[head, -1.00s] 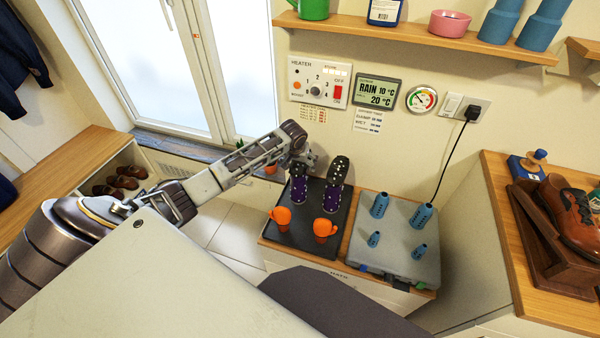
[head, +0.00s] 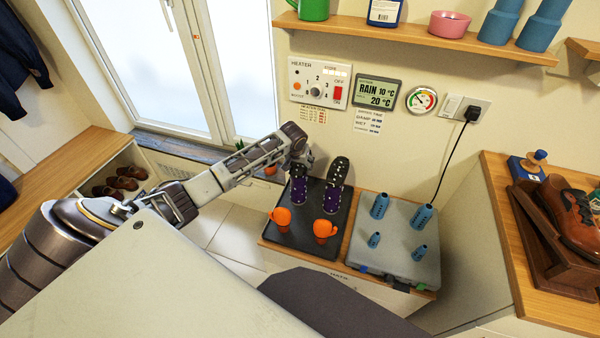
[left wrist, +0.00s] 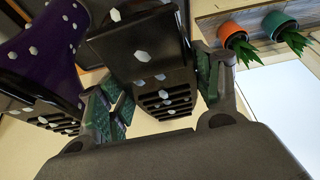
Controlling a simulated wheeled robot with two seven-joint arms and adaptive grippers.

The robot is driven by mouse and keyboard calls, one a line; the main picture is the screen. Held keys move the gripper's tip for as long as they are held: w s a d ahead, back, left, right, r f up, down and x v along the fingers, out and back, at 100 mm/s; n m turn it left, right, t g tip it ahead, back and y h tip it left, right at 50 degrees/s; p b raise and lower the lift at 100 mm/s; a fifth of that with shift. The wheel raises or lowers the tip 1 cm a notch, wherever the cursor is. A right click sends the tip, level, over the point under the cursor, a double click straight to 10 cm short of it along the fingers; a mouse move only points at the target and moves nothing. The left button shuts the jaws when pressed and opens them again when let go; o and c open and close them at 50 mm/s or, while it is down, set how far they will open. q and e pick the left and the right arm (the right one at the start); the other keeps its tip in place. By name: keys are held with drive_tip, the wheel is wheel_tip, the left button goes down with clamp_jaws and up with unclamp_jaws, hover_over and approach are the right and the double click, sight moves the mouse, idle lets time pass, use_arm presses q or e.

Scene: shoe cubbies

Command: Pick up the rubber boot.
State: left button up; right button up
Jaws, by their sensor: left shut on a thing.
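Two dark purple rubber boots with pale dots stand soles up on a black tray (head: 255,236) in the head view. My left gripper (head: 303,164) is at the upper end of the left rubber boot (head: 299,188). The other boot (head: 331,200) stands just to its right. In the left wrist view, the gripper's green-padded fingers are shut on the black, ridged sole end of a boot (left wrist: 145,58). The second boot, with its purple shaft (left wrist: 38,45), shows at the left there. The fingers partly hide the held boot. My right gripper is out of view.
Two orange items (head: 325,229) stand at the front of the tray. A grey board (head: 398,245) with several blue pegs is to the right. A heater panel (head: 318,82) is on the wall behind, under a shelf (head: 410,32). Potted plants (left wrist: 232,34) show in the wrist view.

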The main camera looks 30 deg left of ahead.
use_arm(q)
drive_tip(key=shift+c, duration=1)
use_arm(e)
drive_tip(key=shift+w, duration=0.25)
use_arm(q)
drive_tip(key=shift+r, duration=0.15)
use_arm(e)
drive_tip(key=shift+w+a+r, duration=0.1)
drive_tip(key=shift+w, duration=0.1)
use_arm(q)
drive_tip(key=shift+w+r, duration=0.1)
drive_tip(key=shift+r, duration=0.45)
wheel_tip(320, 180, up, 8)
drive_tip(key=shift+f+p, duration=0.15)
drive_tip(key=shift+p, duration=0.45)
drive_tip(key=shift+r, duration=0.4)
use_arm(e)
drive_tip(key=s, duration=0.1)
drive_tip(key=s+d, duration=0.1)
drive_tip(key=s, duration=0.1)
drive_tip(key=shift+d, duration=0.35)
